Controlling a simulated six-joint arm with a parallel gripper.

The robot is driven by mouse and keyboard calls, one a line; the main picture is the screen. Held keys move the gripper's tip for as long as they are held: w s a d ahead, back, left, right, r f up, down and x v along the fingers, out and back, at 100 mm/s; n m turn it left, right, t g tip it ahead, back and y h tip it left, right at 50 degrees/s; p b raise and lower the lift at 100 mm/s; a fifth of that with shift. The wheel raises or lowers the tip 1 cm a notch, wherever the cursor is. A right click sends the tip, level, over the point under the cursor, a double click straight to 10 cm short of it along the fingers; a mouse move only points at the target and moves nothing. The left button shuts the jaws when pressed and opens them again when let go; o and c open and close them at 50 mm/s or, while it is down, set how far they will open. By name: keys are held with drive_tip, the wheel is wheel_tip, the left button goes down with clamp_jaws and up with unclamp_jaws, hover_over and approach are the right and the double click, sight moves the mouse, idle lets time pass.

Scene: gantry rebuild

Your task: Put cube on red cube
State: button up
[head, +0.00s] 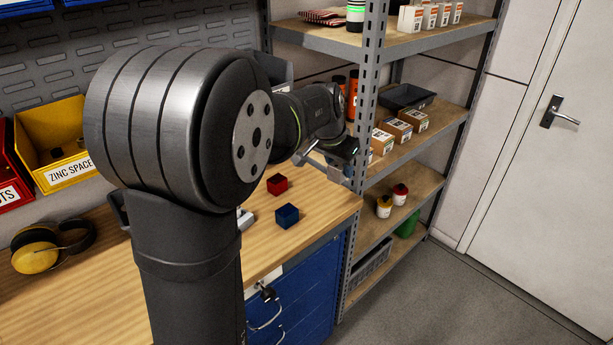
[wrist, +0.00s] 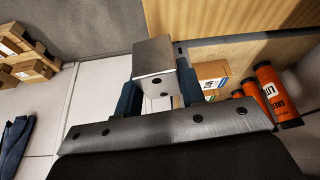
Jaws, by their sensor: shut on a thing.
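The red cube (head: 277,184) sits on the wooden workbench, with a clear top. My gripper (head: 335,170) is near the bench's right end, beside the shelf post, to the right of the red cube and apart from it. In the wrist view my gripper (wrist: 157,84) has its two dark fingers shut on a grey metal cube (wrist: 153,58). The held cube is hard to make out in the head view. The red cube does not show in the wrist view.
A blue cube (head: 287,216) stands on the bench in front of the red cube. A metal shelf rack (head: 372,90) with boxes and orange bottles (wrist: 275,95) is close to my gripper. Yellow ear defenders (head: 36,255) lie at the bench's left.

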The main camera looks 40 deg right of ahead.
drive_tip(key=w+a+r+n+t, duration=0.1)
drive_tip(key=w+a+r+n, duration=0.2)
drive_tip(key=w, duration=0.5)
hover_over(280, 176)
drive_tip(key=a, duration=0.1)
drive_tip(key=f, duration=0.6)
drive_tip(key=shift+s+a+f, duration=0.15)
drive_tip(key=shift+s+f, duration=0.05)
drive_tip(key=shift+s, duration=0.1)
drive_tip(key=shift+w+f, duration=0.15)
drive_tip(key=shift+f, duration=1.95)
drive_tip(key=shift+f, duration=0.15)
drive_tip(key=o, duration=1.1)
drive_tip(key=v, duration=1.2)
